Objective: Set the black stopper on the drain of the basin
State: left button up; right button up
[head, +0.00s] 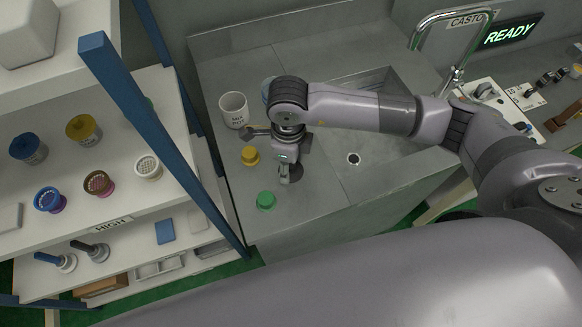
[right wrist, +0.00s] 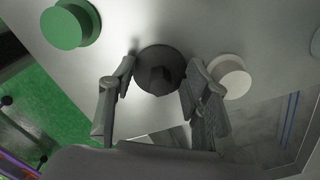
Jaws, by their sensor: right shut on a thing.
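The black stopper (head: 295,174) is a dark round disc with a knob, low over the counter left of the basin. It also shows in the right wrist view (right wrist: 160,62), between the fingers. My right gripper (head: 285,178) points down at it and is shut on it. I cannot tell whether the stopper touches the counter. The basin (head: 385,150) is a sunken grey sink to the right, partly behind my right arm. My left gripper is out of view.
A green stopper (head: 266,200) and a yellow stopper (head: 250,155) stand near the gripper. A white one (right wrist: 230,77) shows in the right wrist view. A white mug (head: 233,110) stands behind. A blue-posted shelf (head: 118,85) is left; a faucet (head: 448,82) stands behind the basin.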

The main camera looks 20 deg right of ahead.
jog(key=shift+s+d+f, duration=0.1)
jog(key=shift+f, duration=0.1)
grip_shut()
jog(key=shift+s+f, duration=0.1)
dwell(0.4)
